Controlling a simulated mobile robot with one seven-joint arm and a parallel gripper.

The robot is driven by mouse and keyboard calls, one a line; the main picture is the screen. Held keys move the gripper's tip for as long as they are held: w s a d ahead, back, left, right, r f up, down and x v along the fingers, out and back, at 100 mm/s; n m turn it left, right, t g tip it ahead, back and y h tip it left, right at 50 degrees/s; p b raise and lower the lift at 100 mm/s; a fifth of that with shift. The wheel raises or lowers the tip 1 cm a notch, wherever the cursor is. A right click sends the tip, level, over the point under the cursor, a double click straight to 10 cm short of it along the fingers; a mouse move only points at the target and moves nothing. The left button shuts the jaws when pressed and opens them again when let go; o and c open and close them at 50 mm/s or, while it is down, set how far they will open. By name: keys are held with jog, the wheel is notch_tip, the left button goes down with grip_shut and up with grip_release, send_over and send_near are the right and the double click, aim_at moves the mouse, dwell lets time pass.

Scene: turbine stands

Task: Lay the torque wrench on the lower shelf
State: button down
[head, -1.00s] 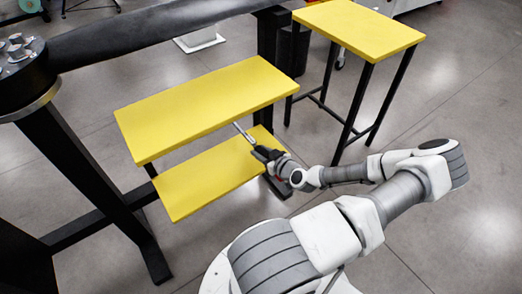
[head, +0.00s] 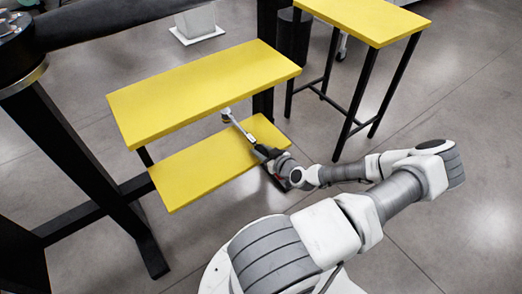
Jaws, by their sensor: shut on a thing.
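The torque wrench (head: 236,125) is a thin silver tool with a thicker head at its far left end. My gripper (head: 262,152) is shut on its near end, at the right part of the lower shelf. The lower shelf (head: 205,175) is a yellow board below and in front of the wider yellow upper shelf (head: 200,92). The wrench appears over the lower shelf, its head near the upper shelf's front edge. I cannot tell whether the wrench touches the lower shelf. The fingertips are small and dark in this view.
The upper shelf overhangs the back of the lower shelf. A separate yellow table (head: 365,18) with black legs stands at the right. A black stand leg (head: 85,160) rises at the left. The left part of the lower shelf is bare.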

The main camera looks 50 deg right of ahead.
jog(key=shift+f+b, duration=0.35)
jog(key=shift+b, duration=0.1)
jog(key=c, duration=0.5)
grip_release()
jog(key=shift+c, duration=0.2)
jog(key=shift+o, duration=1.3)
jog(key=shift+a+f, duration=0.15)
jog(key=shift+f, duration=0.05)
jog(key=shift+s, duration=0.2)
jog(key=shift+p+v, duration=0.55)
jog(key=shift+v, duration=2.85)
jog(key=shift+w+r, duration=0.1)
jog(key=shift+r, duration=0.05)
